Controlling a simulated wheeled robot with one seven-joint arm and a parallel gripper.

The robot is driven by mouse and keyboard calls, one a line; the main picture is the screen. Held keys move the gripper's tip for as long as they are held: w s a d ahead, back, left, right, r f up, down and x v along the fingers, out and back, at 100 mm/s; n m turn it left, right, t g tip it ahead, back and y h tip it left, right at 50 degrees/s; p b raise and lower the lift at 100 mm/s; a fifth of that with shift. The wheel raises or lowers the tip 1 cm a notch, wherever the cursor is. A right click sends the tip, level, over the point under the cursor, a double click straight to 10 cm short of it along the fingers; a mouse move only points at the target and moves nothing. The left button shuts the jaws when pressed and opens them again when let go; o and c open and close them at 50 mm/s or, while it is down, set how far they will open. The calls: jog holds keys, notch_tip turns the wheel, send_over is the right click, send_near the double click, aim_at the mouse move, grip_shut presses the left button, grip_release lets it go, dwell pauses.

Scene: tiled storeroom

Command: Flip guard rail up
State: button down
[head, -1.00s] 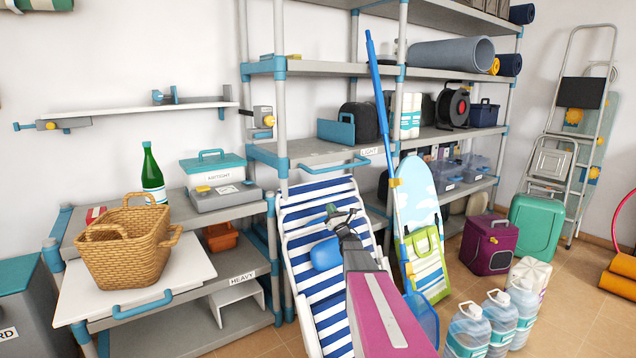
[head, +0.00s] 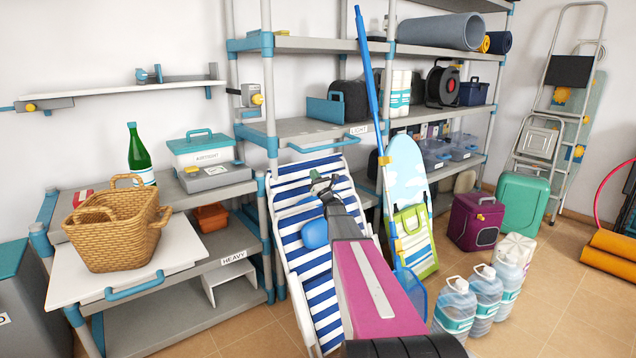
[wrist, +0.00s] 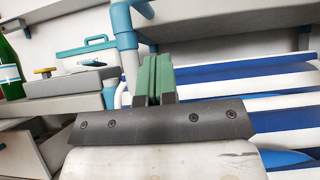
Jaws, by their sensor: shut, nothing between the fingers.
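A teal U-shaped bar (head: 328,147) runs along the front edge of the shelf marked LIGHT in the head view. It looks like the guard rail, but I cannot be sure. A similar teal bar (head: 135,287) is on the front of the white board at lower left. My gripper (head: 320,181) is below the LIGHT shelf, in front of the striped deck chair and apart from both bars. In the wrist view its green fingers (wrist: 155,78) are together with nothing between them, and a teal rack joint (wrist: 127,42) shows behind them.
The striped deck chair (head: 285,235) leans behind my arm. A wicker basket (head: 115,230) stands on the white board (head: 190,248). A green bottle (head: 139,158) is behind it. A blue pole (head: 368,80), a surfboard-shaped board (head: 408,170) and water jugs (head: 455,308) are to the right.

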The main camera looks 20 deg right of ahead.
jog(key=w+a+r, duration=0.1)
jog(key=w+r, duration=0.2)
jog(key=r, duration=0.3)
jog(key=shift+r, duration=0.1)
jog(key=shift+r, duration=0.1)
jog(key=shift+s+r+g+h, duration=0.2)
jog(key=shift+r+g, duration=0.3)
jog(key=shift+r, duration=0.15)
jog(key=shift+s+r+g+h, duration=0.15)
jog(key=shift+r+g+h, duration=0.05)
jog(key=shift+r+g, duration=0.35)
notch_tip(320, 180, up, 13)
jog(key=g, duration=0.2)
send_over(309, 151)
jog(key=w+a, duration=0.2)
jog(key=w, duration=0.2)
jog(key=shift+g+h, duration=0.6)
jog(key=shift+g, duration=0.15)
jog(key=shift+w+a+r, duration=0.2)
jog(key=shift+w+r, duration=0.15)
jog(key=shift+w, duration=0.45)
jog(key=shift+w+a+r, duration=0.25)
jog(key=shift+w+r, duration=0.1)
jog(key=shift+w, duration=0.4)
jog(key=shift+w+a+r, duration=0.2)
jog(key=shift+w+r, duration=0.15)
jog(key=shift+w, duration=0.45)
